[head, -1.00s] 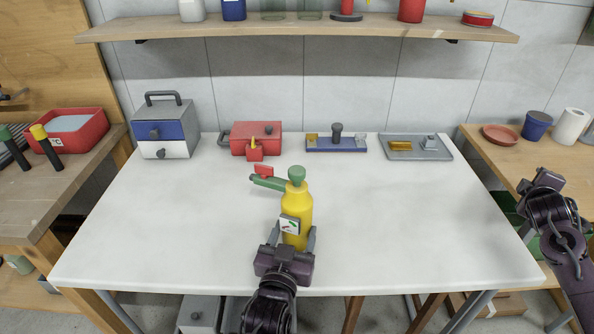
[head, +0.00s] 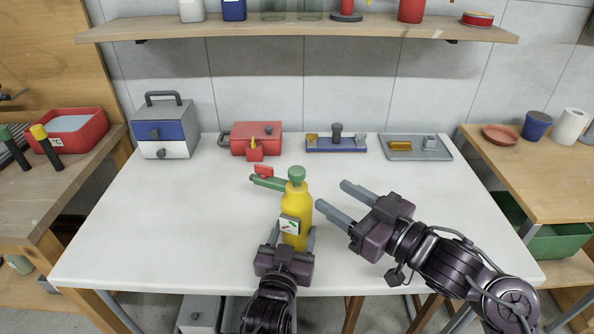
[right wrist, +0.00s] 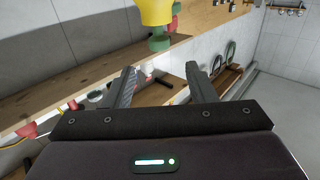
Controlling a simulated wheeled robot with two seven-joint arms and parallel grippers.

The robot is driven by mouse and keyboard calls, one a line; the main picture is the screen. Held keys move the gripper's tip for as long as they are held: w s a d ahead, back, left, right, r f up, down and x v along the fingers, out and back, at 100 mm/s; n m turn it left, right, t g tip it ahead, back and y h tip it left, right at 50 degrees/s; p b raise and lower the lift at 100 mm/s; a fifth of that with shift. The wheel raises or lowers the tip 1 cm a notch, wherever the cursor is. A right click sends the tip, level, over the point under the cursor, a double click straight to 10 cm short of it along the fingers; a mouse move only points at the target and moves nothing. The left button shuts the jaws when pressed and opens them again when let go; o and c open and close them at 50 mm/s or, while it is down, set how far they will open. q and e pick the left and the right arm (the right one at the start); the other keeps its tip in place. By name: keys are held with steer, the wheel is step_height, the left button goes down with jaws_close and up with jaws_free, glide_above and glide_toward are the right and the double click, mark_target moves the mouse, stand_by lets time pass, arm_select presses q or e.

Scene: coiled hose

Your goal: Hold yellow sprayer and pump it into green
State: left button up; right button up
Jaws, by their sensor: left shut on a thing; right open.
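The yellow sprayer (head: 296,206) stands upright near the front middle of the white table, with a green knob (head: 297,174) on top. A green nozzle (head: 268,183) with a red piece points left from its neck. A small white dial (head: 289,225) with green and red marks is on its front. My left gripper (head: 294,238) is shut around the lower body of the sprayer. My right gripper (head: 332,195) is open and empty, just right of the sprayer and apart from it. Its two spread fingers (right wrist: 162,84) show in the right wrist view, with nothing between them.
A shelf (head: 300,30) runs above. The table (head: 180,220) is clear around the sprayer.

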mark_target(303, 176)
steer(key=x, duration=1.1)
steer(key=shift+d+f, duration=0.1)
steer(key=shift+c, duration=0.3)
jaws_close()
